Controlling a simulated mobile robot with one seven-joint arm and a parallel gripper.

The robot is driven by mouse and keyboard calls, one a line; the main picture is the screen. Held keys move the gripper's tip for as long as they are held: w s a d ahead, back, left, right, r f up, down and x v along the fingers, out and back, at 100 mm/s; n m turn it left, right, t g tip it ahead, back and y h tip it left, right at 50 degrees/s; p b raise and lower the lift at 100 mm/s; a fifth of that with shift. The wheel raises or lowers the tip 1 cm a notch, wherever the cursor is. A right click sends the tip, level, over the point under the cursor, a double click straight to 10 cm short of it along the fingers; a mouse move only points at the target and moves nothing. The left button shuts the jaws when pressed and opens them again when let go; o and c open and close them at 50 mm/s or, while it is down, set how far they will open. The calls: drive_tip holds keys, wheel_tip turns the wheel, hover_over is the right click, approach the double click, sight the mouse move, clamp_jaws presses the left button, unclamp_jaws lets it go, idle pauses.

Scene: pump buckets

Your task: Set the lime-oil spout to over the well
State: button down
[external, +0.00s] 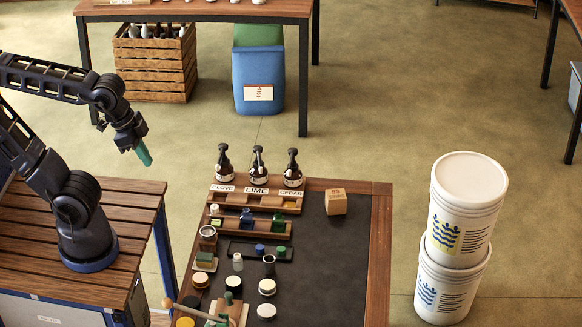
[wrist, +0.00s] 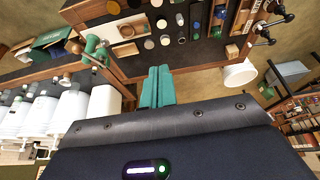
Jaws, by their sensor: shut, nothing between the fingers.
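Three dark pump bottles stand in a row on a wooden rack (external: 230,199) at the table's far end. The lime bottle (external: 258,168) is the middle one, behind the LIME label, with a black pump head; its spout is too small to tell which way it points. The clove bottle (external: 224,168) is to its left and the cedar bottle (external: 292,172) to its right. Hollows show in the rack in front of the labels; which is the well is unclear. My gripper (external: 146,158) is shut and empty, left of the bottles and apart from them. Its green fingers (wrist: 158,86) touch in the wrist view.
A small cardboard box (external: 336,202) sits right of the rack. Jars, caps and small bottles crowd the table's left side; the dark mat (external: 335,260) is mostly clear. Two stacked white buckets (external: 466,205) stand right of the table. A blue bin (external: 258,80) and crate (external: 155,65) stand behind.

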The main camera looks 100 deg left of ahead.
drive_tip(key=w+a+f+n+g, duration=0.25)
drive_tip(key=w+a+n, duration=0.65)
drive_tip(key=w+a, duration=0.7)
drive_tip(key=n+g+y, duration=0.3)
drive_tip(key=n+g, duration=0.2)
drive_tip(key=n, duration=0.7)
hover_over(260, 162)
drive_tip(key=w+d, duration=0.2)
drive_tip(key=w, duration=0.4)
wheel_tip(260, 162, down, 14)
drive_tip(key=s+d+x, duration=0.1)
drive_tip(key=x, duration=1.2)
drive_tip(key=shift+s+f, duration=0.2)
drive_tip(key=shift+s, duration=0.1)
drive_tip(key=shift+m, duration=0.3)
